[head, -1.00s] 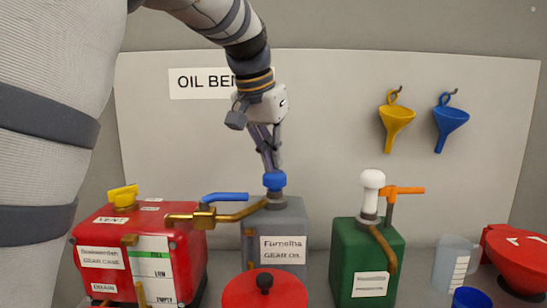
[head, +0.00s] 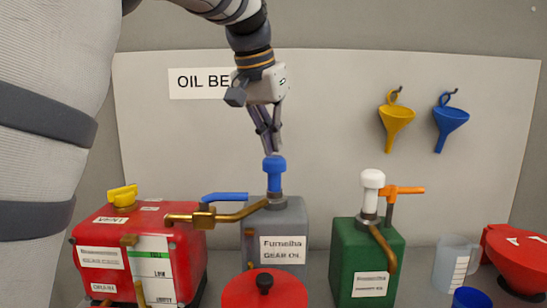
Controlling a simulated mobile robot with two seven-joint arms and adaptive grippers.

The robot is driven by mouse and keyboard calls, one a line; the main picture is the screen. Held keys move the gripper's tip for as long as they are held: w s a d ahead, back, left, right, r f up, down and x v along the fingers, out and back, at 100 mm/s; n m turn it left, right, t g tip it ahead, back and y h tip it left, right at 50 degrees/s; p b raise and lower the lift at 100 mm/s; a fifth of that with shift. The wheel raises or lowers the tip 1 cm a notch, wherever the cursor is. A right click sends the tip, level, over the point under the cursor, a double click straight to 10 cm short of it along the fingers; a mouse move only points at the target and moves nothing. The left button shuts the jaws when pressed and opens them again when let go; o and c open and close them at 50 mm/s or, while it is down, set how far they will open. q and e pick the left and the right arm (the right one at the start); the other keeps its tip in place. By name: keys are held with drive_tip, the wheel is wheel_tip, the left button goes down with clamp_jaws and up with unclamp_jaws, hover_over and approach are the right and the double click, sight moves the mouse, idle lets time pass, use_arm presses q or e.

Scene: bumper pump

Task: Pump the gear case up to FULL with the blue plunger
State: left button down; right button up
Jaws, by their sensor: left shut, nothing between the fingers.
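The blue plunger (head: 274,173) stands raised on top of the grey gear oil can (head: 283,222). My left gripper (head: 273,151) is shut and empty, its fingertips pointing down at the top of the plunger; I cannot tell whether they touch it. A brass spout (head: 235,214) with a blue lever (head: 224,197) runs from the can to the red gear case (head: 191,249). The gear case has a white gauge strip (head: 152,265) with a green band and a LOW mark. A yellow vent cap (head: 122,195) sits on top. My right gripper is not in view.
A green can (head: 350,258) with a white plunger (head: 372,181) and orange lever (head: 405,190) stands to the right. A red lid with a black knob (head: 265,284) is in front. A clear jug (head: 450,262) and red container (head: 515,255) are far right. Funnels (head: 397,120) hang behind.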

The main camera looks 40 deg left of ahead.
sight(273, 157)
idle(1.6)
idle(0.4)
use_arm(q)
drive_tip(key=shift+f, duration=2.05)
drive_tip(key=shift+r, duration=2.05)
